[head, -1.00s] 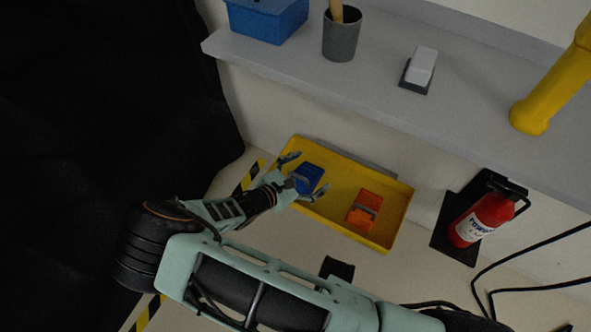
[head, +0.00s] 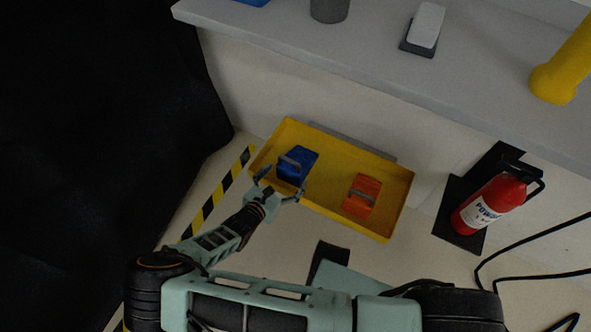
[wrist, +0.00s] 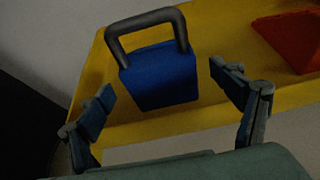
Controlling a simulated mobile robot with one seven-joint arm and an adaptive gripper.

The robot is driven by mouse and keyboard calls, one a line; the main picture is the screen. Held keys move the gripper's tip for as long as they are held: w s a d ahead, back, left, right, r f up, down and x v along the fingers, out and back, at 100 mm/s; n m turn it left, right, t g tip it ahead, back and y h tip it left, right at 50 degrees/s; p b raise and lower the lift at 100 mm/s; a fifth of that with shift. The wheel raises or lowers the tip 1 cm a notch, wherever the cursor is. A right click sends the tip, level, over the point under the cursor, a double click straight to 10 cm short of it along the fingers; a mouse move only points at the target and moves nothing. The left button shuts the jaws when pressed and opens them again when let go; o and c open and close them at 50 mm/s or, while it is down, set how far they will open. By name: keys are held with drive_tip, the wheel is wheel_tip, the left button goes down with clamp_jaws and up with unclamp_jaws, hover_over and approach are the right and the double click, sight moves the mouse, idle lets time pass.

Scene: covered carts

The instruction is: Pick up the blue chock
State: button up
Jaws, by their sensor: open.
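The blue chock (head: 298,163) sits in the left part of a yellow tray (head: 388,234) on the floor. It has a grey handle, seen clearly in the wrist view, where the chock (wrist: 160,78) stands just beyond my fingers. My gripper (head: 281,187) is open and empty at the tray's near edge, on the near side of the chock. In the wrist view the fingertips of my gripper (wrist: 163,80) are spread wide to either side of the chock's near end, apart from it.
An orange chock (head: 361,195) lies in the tray's right part. A red fire extinguisher (head: 488,205) stands right of the tray, with black cables nearby. A grey shelf (head: 300,40) runs above and behind. Black-yellow tape (head: 215,195) and a black curtain (head: 100,130) are at left.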

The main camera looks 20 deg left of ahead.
sight(298, 156)
drive_tip(key=shift+f+b, duration=0.3)
drive_tip(key=shift+f, duration=0.45)
drive_tip(key=shift+w, duration=0.5)
drive_tip(key=b+x, duration=0.2)
drive_tip(key=x, duration=0.3)
drive_tip(key=shift+w+f+b, duration=0.15)
drive_tip(key=shift+w+b, duration=0.2)
drive_tip(key=shift+b, duration=0.05)
drive_tip(key=shift+w+d, duration=0.1)
drive_tip(key=shift+w, duration=0.25)
drive_tip(key=c, duration=2)
drive_tip(key=shift+c, duration=0.9)
drive_tip(key=shift+r, duration=0.2)
